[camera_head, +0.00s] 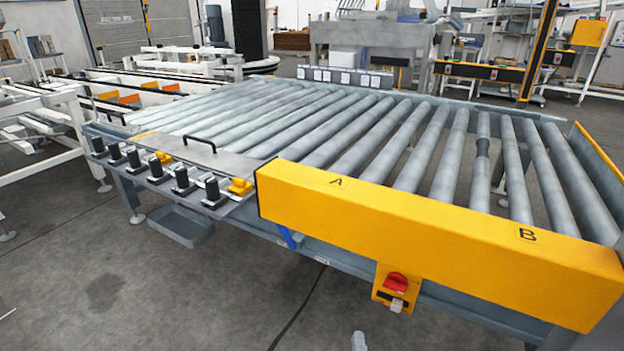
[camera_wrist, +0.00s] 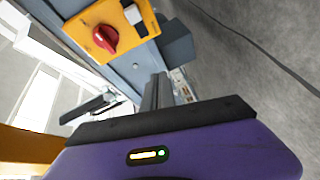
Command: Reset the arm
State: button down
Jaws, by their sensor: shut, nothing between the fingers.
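My gripper (camera_wrist: 158,92) shows in the wrist view, its dark fingers together and empty beyond the purple housing. The fingers hang in front of the grey conveyor frame, near a yellow switch box with a red knob (camera_wrist: 104,38). I see no contact with it. In the head view, only a small pale tip at the bottom edge may belong to my arm. The rest of the arm is not seen there.
A roller conveyor (camera_head: 430,150) fills the middle, with a yellow front beam (camera_head: 420,228) marked A and B. The red rotary switch (camera_head: 397,283) hangs below it. Several black clamps line its left side. A grey tray (camera_head: 180,226) sits below. The floor (camera_head: 130,290) front left is clear.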

jog(key=s+d+r+m+g+y, duration=0.1)
jog(key=s+m+y, duration=0.15)
jog(key=s, duration=0.55)
jog(key=s+r+m+y, duration=0.1)
jog(key=s+m, duration=0.2)
jog(key=s, duration=0.6)
jog(key=s+d+r+m+h, duration=0.1)
jog(key=s+d+r+m, duration=0.25)
jog(key=s, duration=0.35)
jog(key=s+d+r+m+g+h, duration=0.1)
jog(key=s+d+r+m, duration=0.2)
jog(key=s, duration=0.4)
jog(key=s+d+r+m+h, duration=0.1)
jog(key=s+d+r+m, duration=0.15)
jog(key=s+r, duration=0.35)
notch_tip(320, 180, up, 34)
jog(key=s+p, duration=0.1)
jog(key=p, duration=3.4)
jog(key=shift+s+a+f, duration=0.15)
jog(key=shift+s+a, duration=0.05)
jog(key=shift+a, duration=0.2)
